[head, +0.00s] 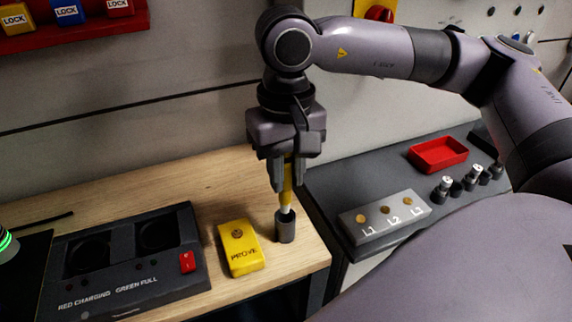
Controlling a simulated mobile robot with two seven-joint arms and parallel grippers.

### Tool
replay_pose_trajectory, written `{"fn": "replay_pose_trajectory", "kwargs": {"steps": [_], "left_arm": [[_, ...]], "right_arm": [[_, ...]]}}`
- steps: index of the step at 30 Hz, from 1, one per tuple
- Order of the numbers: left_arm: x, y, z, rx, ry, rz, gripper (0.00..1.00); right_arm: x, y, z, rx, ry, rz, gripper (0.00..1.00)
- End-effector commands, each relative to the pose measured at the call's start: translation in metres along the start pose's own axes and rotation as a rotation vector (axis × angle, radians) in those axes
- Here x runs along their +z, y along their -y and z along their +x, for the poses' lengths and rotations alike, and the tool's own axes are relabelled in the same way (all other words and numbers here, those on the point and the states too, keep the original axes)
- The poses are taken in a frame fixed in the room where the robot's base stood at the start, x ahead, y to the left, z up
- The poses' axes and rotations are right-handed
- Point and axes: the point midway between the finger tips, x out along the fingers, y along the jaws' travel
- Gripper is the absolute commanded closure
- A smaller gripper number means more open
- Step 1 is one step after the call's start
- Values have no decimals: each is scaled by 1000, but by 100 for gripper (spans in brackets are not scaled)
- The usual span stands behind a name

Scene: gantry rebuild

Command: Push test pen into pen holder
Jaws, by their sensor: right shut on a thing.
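The test pen (287,196) is yellow with a pale lower part and is upright. My right gripper (287,182) points down and is shut on its upper part. The pen holder (285,228) is a small dark grey cylinder on the wooden table near its right front corner. The pen's lower end is at the holder's mouth and seems to be inside it; how deep it sits is hidden by the holder wall. My left gripper is not in view.
A yellow PROVE box (240,249) stands just left of the holder. A black charging station (120,262) with a red switch is further left. Right of the table are a grey L1 L2 L3 block (384,220) and a red tray (438,154). A wall rises behind.

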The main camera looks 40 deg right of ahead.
Motion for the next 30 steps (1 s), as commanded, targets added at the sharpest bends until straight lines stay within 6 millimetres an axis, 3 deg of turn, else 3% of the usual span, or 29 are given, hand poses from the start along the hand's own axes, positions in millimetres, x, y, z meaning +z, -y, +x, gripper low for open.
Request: {"fn": "replay_pose_trajectory", "kwargs": {"steps": [15,30], "left_arm": [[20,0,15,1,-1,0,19],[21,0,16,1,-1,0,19]], "right_arm": [[0,0,50,1,0,-1,100],[0,0,52,0,0,-1,100]]}}
